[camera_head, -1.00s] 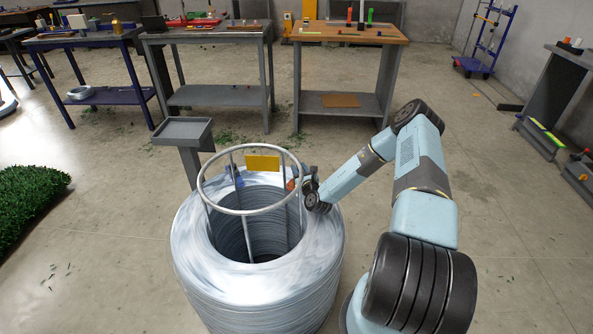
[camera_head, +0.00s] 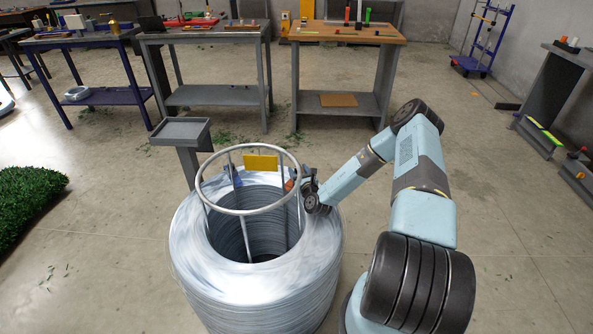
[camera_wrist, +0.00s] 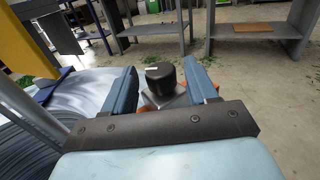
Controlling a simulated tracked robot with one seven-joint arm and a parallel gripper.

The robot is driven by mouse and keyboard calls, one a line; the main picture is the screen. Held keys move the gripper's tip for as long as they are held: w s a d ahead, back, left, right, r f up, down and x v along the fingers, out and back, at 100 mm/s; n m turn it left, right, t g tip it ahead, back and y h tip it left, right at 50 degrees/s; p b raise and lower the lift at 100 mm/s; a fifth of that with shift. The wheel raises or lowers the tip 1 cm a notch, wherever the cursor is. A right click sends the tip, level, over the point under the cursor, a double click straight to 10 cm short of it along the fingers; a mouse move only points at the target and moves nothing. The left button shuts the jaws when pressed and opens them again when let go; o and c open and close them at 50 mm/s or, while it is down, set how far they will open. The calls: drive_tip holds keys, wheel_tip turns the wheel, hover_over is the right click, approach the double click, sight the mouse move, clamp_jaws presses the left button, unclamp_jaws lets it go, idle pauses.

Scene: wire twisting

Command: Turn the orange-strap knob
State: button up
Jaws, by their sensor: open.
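A dark round knob (camera_wrist: 160,77) with a small white mark on top sits on a grey base in the wrist view. Bits of an orange strap (camera_wrist: 205,82) show around that base. My gripper (camera_wrist: 160,72) is open, with one blue-grey finger on each side of the knob. Whether either finger touches the knob cannot be told. In the head view the orange strap (camera_head: 290,185) shows as a small patch at the ring's right side, and my gripper hides most of the knob there.
A large wire coil (camera_head: 205,278) stands on the floor, with a metal ring frame (camera_head: 240,212) and a yellow plate (camera_head: 261,163) on it. A grey pedestal (camera_head: 182,132) stands behind it. Workbenches (camera_head: 350,30) line the back.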

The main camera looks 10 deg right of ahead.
drive_tip(key=s, duration=0.4)
drive_tip(key=s+d, duration=0.1)
drive_tip(key=s, duration=0.7)
drive_tip(key=shift+s+d, duration=0.2)
